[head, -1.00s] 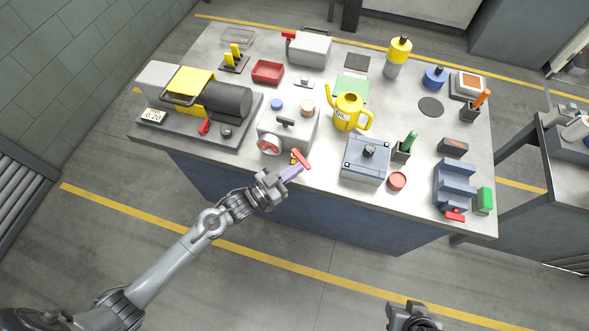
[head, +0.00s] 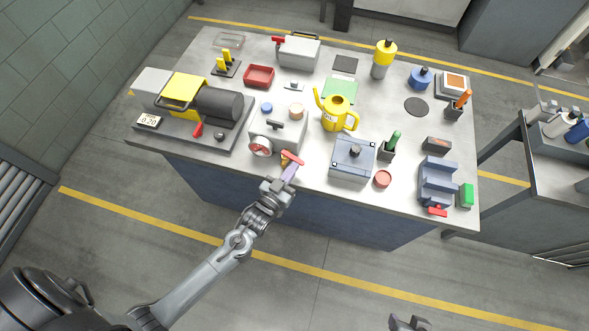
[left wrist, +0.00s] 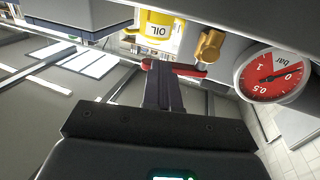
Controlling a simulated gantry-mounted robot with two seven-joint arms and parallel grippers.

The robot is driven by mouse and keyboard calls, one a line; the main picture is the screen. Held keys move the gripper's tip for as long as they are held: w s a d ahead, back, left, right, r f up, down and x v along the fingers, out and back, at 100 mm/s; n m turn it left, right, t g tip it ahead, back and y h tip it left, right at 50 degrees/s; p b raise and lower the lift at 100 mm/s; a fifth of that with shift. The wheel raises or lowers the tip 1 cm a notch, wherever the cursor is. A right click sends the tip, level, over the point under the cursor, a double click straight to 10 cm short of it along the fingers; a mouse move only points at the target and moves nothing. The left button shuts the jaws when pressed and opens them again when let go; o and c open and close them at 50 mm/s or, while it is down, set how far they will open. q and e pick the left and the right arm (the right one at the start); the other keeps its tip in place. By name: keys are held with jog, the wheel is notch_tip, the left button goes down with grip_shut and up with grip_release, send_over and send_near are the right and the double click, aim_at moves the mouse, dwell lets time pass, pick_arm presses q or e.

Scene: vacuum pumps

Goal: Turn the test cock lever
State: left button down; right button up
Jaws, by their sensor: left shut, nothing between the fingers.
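The test cock is a small brass fitting with a red lever (head: 294,159) on the front of a grey pump housing (head: 286,137). A round gauge (head: 261,147) with a red face sits left of it. In the left wrist view the lever (left wrist: 180,69) lies roughly level beside the brass cock (left wrist: 209,45), with the gauge (left wrist: 272,75) to the right. My left gripper (head: 289,172) is shut and empty, its tips at the lever and covering part of it; whether they touch I cannot tell. My right gripper (head: 410,323) is partly cut off at the bottom edge.
A yellow oil can (head: 337,115) and a blue-grey box (head: 352,160) stand right of the pump housing. A larger yellow and black pump (head: 197,103) stands to the left. The floor before the table's front edge is clear.

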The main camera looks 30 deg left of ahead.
pick_arm(q)
jog(key=n+y, duration=0.1)
jog(key=w+n+y, duration=0.1)
jog(key=y, duration=0.1)
jog(key=shift+d, duration=0.35)
jog(key=shift+w, duration=0.3)
jog(key=shift+w+d, duration=0.1)
